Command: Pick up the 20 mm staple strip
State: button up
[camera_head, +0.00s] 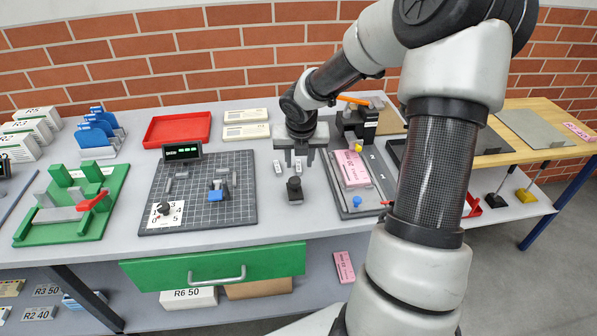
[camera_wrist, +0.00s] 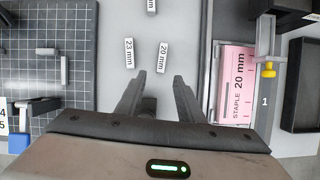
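A small white piece labelled 20 mm (camera_wrist: 162,56) lies on the grey bench top in the wrist view. In the head view it is the right one of two small pale pieces (camera_head: 303,168). A similar piece labelled 23 mm (camera_wrist: 129,52) lies just left of it. My gripper (camera_wrist: 160,77) is open, with nothing between its fingers. In the wrist view the 20 mm piece shows just beyond the fingertips, in line with the gap. In the head view my gripper (camera_head: 297,158) points down over the bench near both pieces; its exact height is unclear.
A pink card reading STAPLE 20 mm (camera_wrist: 236,84) lies on a grey board at the right. A black knobbed block (camera_head: 294,190) stands in front of the strips. A gridded mat (camera_head: 240,178) with fixtures lies left. Another white label (camera_wrist: 151,5) is at the wrist view's top edge.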

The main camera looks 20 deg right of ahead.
aim_at(299, 170)
jog(key=b+x, duration=0.2)
jog(key=x, duration=0.3)
jog(key=shift+w+d, duration=0.15)
jog(key=shift+w, duration=0.1)
grip_shut()
